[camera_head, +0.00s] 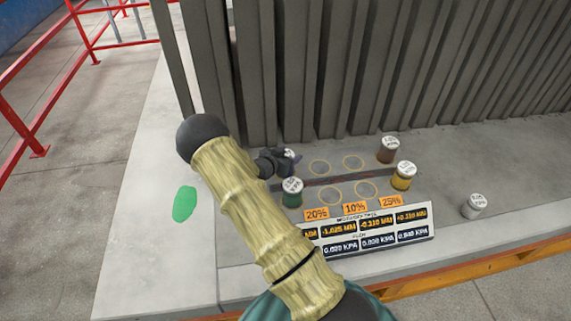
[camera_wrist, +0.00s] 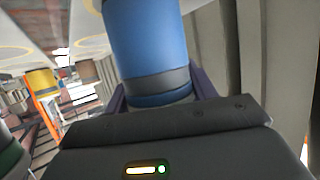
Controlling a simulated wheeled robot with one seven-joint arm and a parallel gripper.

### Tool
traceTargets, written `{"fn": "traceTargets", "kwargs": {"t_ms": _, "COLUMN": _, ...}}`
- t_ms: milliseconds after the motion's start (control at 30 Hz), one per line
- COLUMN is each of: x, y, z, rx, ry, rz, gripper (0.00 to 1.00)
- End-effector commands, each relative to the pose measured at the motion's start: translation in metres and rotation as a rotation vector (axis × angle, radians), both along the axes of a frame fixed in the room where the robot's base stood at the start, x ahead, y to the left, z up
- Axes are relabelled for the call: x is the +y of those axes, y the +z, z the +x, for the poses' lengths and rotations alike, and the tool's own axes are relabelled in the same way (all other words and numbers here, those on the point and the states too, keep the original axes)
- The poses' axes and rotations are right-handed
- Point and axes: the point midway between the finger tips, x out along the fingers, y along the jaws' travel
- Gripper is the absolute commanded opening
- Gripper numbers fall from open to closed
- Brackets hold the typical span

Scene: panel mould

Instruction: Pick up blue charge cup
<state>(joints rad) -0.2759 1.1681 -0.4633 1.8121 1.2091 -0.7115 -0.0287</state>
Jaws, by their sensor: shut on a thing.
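The blue charge cup (camera_wrist: 146,45) fills the upper middle of the wrist view, a blue cylinder with a dark band near its lower end. My gripper (camera_wrist: 158,100) is shut on it, with a dark finger on each side. In the head view my gripper (camera_head: 284,160) is at the left end of the cup row, behind the green cup. There only the pale top of the blue cup (camera_head: 289,153) shows; the rest is hidden by the gripper. Whether its base touches the surface cannot be told.
A green cup (camera_head: 292,194) stands close in front of my gripper. A brown cup (camera_head: 387,151) and a yellow cup (camera_head: 403,177) stand at the right, a grey cup (camera_head: 473,206) farther right. Tall grey panels (camera_head: 350,70) rise behind. A display board (camera_head: 372,233) stands in front.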

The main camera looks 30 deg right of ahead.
Motion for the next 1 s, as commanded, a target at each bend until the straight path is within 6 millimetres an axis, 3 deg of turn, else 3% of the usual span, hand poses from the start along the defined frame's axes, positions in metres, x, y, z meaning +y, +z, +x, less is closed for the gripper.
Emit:
{"fn": "traceTargets", "kwargs": {"t_ms": 367, "x": 0.0, "y": 0.011, "z": 0.001, "rx": -0.005, "ry": 0.001, "rz": -0.001, "gripper": 0.21}}
{"fn": "traceTargets", "kwargs": {"t_ms": 833, "x": 0.0, "y": 0.082, "z": 0.001, "rx": -0.007, "ry": 0.0, "rz": 0.0, "gripper": 0.21}}
{"fn": "traceTargets", "kwargs": {"t_ms": 1000, "x": 0.0, "y": 0.098, "z": 0.0, "rx": -0.003, "ry": -0.001, "rz": 0.0, "gripper": 0.21}}
